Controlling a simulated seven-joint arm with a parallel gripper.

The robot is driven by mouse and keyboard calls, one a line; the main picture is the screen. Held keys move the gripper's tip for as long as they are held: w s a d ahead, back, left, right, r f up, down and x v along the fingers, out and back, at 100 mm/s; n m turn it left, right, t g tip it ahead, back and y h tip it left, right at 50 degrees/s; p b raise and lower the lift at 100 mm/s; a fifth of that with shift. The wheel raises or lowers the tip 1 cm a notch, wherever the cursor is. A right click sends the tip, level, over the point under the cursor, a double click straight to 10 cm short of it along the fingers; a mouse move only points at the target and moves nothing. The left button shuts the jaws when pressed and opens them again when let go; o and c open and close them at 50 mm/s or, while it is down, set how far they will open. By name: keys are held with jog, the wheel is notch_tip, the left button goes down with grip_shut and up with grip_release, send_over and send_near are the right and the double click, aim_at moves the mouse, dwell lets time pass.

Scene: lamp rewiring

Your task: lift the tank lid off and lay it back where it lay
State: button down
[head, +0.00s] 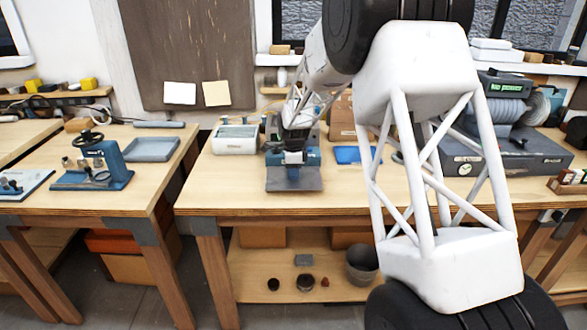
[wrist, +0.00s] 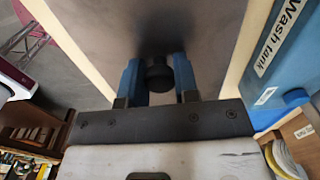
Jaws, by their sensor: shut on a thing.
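The tank lid (wrist: 110,35) is a flat dark grey plate with a round black knob (wrist: 157,75). My gripper (wrist: 157,80) is shut on the knob, with one blue finger on each side of it. In the head view the lid (head: 296,181) shows below my gripper (head: 293,158), near the front of the middle bench. I cannot tell whether the lid touches the bench top or hangs just above it. The blue wash tank (wrist: 285,65), with a white label, stands beside the lid in the wrist view. In the head view my arm and gripper hide much of that area.
On the middle bench (head: 232,188) stand a pale device (head: 235,139) to the left and a blue flat item (head: 356,155) to the right. A grey machine (head: 480,160) stands further right. The bench front left of the lid is clear. My arm blocks much of the right side.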

jog(key=shift+f, duration=0.85)
jog(key=shift+f, duration=0.35)
dwell(0.3)
jog(key=c, duration=0.8)
grip_release()
jog(key=shift+r, duration=0.1)
jog(key=shift+r, duration=3.8)
jog(key=shift+r, duration=0.1)
